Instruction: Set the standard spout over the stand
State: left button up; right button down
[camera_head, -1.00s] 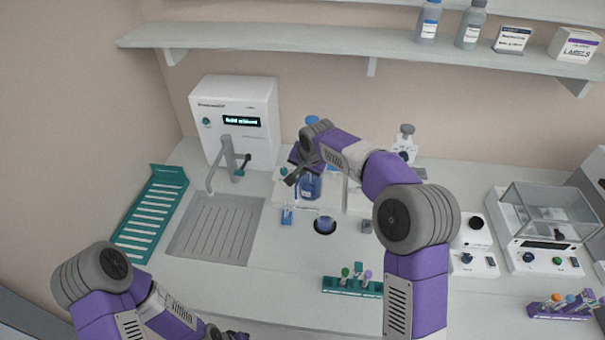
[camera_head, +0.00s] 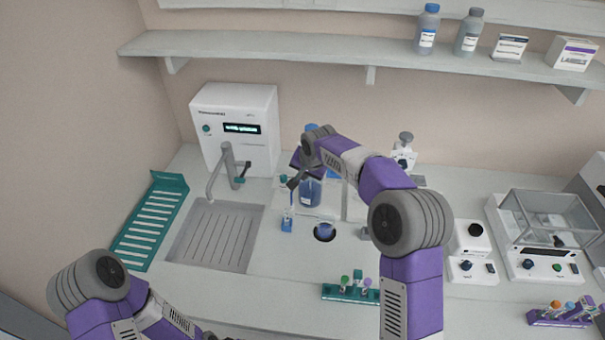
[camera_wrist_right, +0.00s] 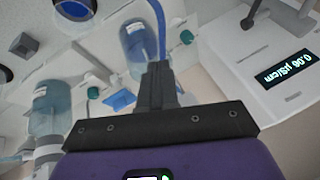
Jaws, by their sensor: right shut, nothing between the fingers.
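My right gripper (camera_head: 291,184) is shut beside the left blue bottle (camera_head: 310,193), above the bench. In the right wrist view its dark fingers (camera_wrist_right: 160,82) are together, and a thin blue tube (camera_wrist_right: 157,25) runs up from beside their tips. I cannot tell which part is the standard spout; the tube may belong to it. A small blue-and-white stand (camera_head: 287,225) is below the gripper, with a thin upright blue piece above it. A beaker of blue liquid (camera_head: 326,231) sits in a dark ring. My left gripper is out of the picture; only its arm shows at lower left.
A white instrument (camera_head: 236,125) with a lit display stands behind the sink (camera_head: 215,235) and its faucet (camera_head: 216,178). A teal rack (camera_head: 150,222) is at left. A teal tube rack (camera_head: 350,292) is in front. Scales (camera_head: 545,225) stand at right. The front bench is mostly clear.

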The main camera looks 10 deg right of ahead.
jog(key=d+v, duration=0.2)
jog(key=v, duration=1.1)
jog(key=shift+s+f, duration=0.25)
jog(key=shift+s, duration=0.15)
jog(key=shift+d+p, duration=0.1)
jog(key=shift+p, duration=0.2)
